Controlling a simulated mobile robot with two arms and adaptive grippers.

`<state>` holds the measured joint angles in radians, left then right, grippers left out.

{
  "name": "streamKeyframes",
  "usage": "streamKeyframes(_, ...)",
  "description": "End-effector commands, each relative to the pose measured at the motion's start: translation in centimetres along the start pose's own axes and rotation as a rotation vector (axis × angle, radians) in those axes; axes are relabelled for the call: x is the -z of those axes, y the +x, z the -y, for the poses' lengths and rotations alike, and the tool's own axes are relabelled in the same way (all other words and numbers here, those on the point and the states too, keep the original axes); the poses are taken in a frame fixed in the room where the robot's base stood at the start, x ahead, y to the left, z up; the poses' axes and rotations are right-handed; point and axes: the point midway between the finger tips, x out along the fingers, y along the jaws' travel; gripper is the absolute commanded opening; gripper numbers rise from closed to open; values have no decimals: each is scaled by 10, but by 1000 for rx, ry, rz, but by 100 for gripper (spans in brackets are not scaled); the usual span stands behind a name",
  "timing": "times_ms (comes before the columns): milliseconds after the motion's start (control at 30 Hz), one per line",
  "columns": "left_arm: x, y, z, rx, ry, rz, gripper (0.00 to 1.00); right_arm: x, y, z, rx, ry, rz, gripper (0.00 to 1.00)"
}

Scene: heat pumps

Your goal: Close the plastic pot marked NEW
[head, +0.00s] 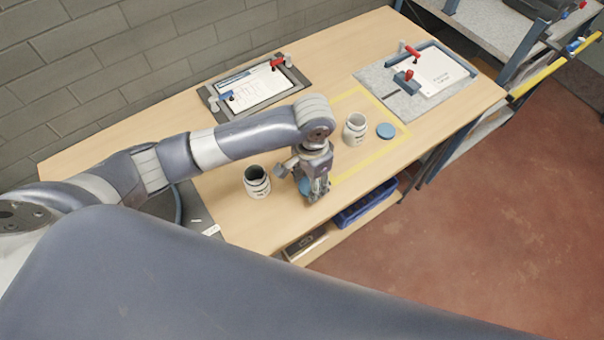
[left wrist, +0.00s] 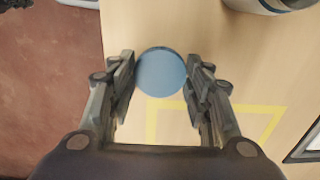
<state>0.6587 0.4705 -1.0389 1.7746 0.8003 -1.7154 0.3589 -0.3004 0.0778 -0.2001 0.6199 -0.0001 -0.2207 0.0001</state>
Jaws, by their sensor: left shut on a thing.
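Two open white pots with dark lettering stand upright on the wooden table. One pot (head: 257,183) is left of my left gripper; part of it shows at the top of the left wrist view (left wrist: 262,5). The other pot (head: 354,130) stands inside the yellow outline, with a blue lid (head: 385,131) lying beside it. The lettering is too small to read, so I cannot tell which is marked NEW. My left gripper (head: 315,193) points down near the table's front edge. It is shut on another blue lid (left wrist: 161,73), held between its fingertips. My right gripper is not visible.
A yellow outline (head: 403,127) marks the table top (head: 217,187). Two boards with papers lie at the back (head: 253,88) and right (head: 438,73). A blue crate (head: 366,205) sits on the shelf below. Bare table lies between the left pot and the back board.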

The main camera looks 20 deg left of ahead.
Motion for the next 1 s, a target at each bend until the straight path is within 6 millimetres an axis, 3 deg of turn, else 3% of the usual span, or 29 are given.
streamKeyframes(200, -1, -3, -61, -3, 6, -4, 35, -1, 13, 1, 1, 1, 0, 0)
streamKeyframes(433, -4, -9, -105, -1, 2, -1, 35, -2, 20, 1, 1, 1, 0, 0)
streamKeyframes(600, -5, -11, -119, 1, 1, -1, 35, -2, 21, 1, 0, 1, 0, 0)
streamKeyframes(1000, -5, -11, -121, 1, -1, 0, 35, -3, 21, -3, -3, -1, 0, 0)
